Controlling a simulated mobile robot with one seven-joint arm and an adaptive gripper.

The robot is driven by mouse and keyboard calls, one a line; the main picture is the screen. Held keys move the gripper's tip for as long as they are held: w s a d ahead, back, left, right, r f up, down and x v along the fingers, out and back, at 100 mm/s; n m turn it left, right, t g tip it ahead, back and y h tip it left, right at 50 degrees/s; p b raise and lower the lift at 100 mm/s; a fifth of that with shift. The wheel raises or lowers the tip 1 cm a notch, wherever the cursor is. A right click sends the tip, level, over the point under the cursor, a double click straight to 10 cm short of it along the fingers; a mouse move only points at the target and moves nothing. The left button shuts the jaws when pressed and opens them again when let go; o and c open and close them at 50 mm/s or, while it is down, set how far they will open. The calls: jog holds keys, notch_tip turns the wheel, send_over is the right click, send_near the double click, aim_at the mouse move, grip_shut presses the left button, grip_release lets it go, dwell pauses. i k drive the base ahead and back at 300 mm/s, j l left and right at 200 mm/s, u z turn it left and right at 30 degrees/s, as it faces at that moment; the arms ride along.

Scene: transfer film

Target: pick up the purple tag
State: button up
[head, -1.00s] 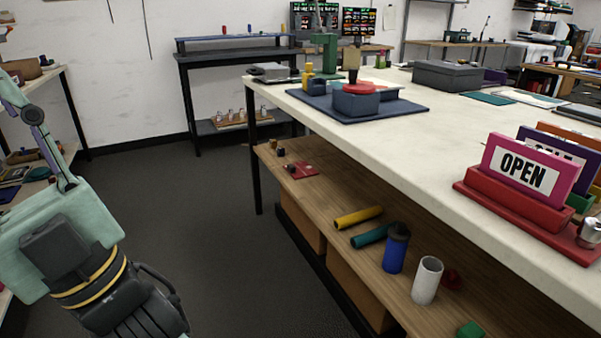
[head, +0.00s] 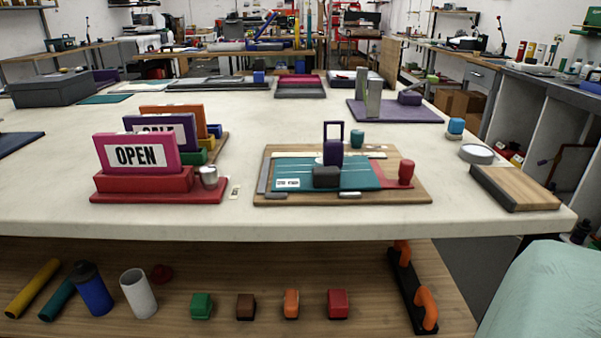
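An upright purple piece with a rectangular opening in its upper part (head: 333,150) stands on the teal mat (head: 355,172) of a wooden board (head: 415,190), on the white table. It is the likeliest purple tag, but I cannot be sure at this size. A dark block (head: 326,177) stands in front of its base and hides part of it. My gripper is not in view.
The board also carries a red knob-like piece (head: 406,172). A small metal pot (head: 208,178) stands beside the signs. A wooden block (head: 515,188) lies at the table's right edge. The lower shelf (head: 250,270) holds several small coloured blocks and tubes. The table centre is largely clear.

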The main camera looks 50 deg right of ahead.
aim_at(333, 148)
jog(key=z, duration=1.4)
jog(key=l+u, duration=0.25)
jog(key=l, duration=0.25)
jog(key=l+u, duration=0.25)
jog(key=l, duration=0.2)
